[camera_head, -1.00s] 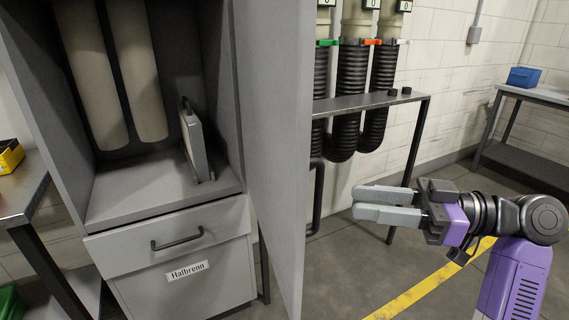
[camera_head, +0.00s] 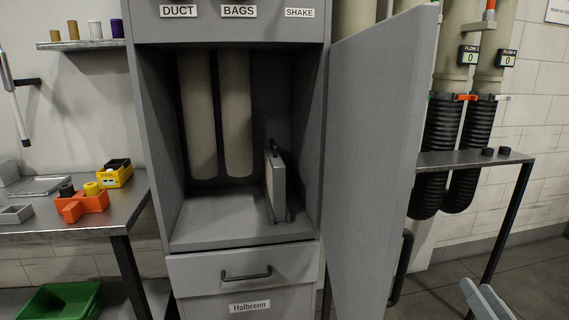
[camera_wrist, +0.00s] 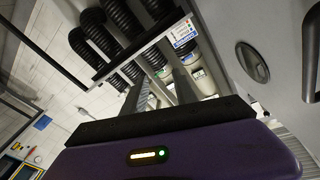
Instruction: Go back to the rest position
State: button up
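My gripper (camera_head: 480,290) is at the lower right edge of the head view, where only its pale grey fingers show. It is to the right of the cabinet's open door (camera_head: 375,150) and apart from it in the picture. In the wrist view my gripper (camera_wrist: 160,80) has its two fingers apart with nothing between them. The rest of my arm is outside the head view.
The cabinet holds two pale filter bags (camera_head: 237,120) and an upright panel (camera_head: 275,185). Its drawer (camera_head: 240,268) is shut. A bench (camera_head: 60,228) with small bins stands left; a narrow table (camera_head: 470,160) stands before black hoses at right. Floor shows at lower right.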

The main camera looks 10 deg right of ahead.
jog(key=s+a+f+n+g+y+p, duration=0.2)
jog(key=s+a, duration=0.8)
jog(key=s, duration=0.5)
jog(key=s+a+f+n+g+y+p, duration=0.1)
jog(key=s+a+f+n+p, duration=0.3)
jog(key=s+a, duration=0.7)
jog(key=s+n+y, duration=0.1)
jog(key=s, duration=0.2)
jog(key=shift+s+a+f+g, duration=0.25)
jog(key=shift+s+f+g, duration=0.1)
jog(key=shift+g, duration=0.05)
